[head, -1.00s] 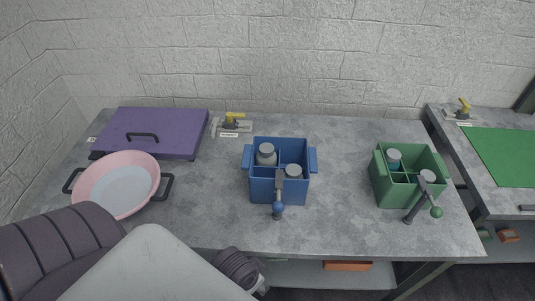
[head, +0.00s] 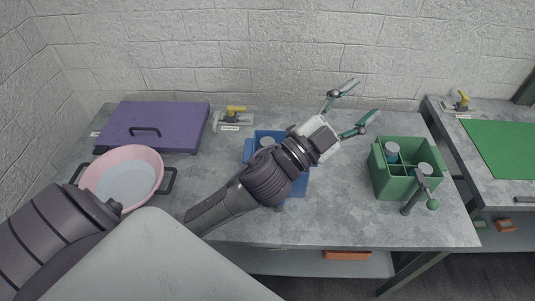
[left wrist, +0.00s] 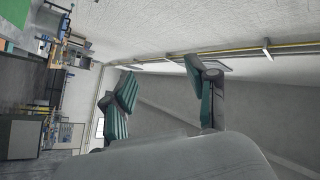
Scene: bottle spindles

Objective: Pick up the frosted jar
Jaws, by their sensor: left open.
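My left gripper (head: 366,99) is open and empty, raised beyond the crate to the right and pointing to the back right. Its spread green fingers (left wrist: 160,72) show in the left wrist view with only walls and the room beyond, no jar. My right gripper is not in view.
A pink pan (head: 157,162) and a purple board (head: 180,126) stand left. A yellow-handled clamp (head: 235,118) stands at the back.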

